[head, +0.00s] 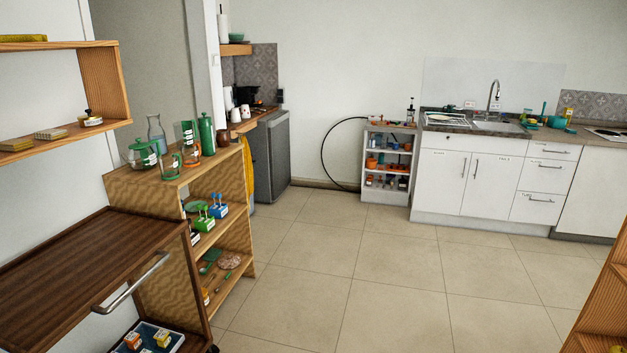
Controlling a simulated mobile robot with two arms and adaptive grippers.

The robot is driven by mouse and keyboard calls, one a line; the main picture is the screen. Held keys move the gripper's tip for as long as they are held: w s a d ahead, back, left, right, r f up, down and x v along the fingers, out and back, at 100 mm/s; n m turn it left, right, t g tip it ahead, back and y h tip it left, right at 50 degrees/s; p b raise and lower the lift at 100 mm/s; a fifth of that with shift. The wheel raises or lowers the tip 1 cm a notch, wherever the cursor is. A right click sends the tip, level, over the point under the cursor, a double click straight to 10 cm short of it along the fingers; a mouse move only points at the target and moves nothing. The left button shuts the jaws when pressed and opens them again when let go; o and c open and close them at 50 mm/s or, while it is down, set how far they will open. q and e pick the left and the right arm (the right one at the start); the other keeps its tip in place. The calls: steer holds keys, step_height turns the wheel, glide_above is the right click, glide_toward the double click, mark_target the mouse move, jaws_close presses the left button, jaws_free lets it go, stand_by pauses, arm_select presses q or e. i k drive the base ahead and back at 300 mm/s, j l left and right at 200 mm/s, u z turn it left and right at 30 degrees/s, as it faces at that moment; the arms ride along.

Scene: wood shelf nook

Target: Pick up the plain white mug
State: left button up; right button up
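Two small white mug-like items stand at the front edge of the far-left kitchen counter. One is at the left (236,115) and the other is just right of it (245,111). They are too small to tell which one is a plain white mug. A taller white vessel (228,98) stands behind them. Neither of my grippers is in view.
A dark wood cart (80,265) with a metal handle stands at the near left. Behind it is a wooden shelf unit (150,200) with jars and a green bottle (206,134). A grey fridge (272,155) stands beyond. The tiled floor (380,280) is clear.

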mark_target(235, 116)
steer(key=i+z, duration=0.1)
steer(key=i, duration=4)
steer(key=i+l+u, duration=0.1)
steer(key=i+u, duration=0.2)
steer(key=i, duration=0.3)
steer(key=i+l+u, duration=0.25)
steer(key=i, duration=0.35)
steer(key=i+l+u, duration=0.3)
steer(key=i, duration=0.25)
steer(key=i+l+u, duration=0.25)
steer(key=i+l, duration=0.25)
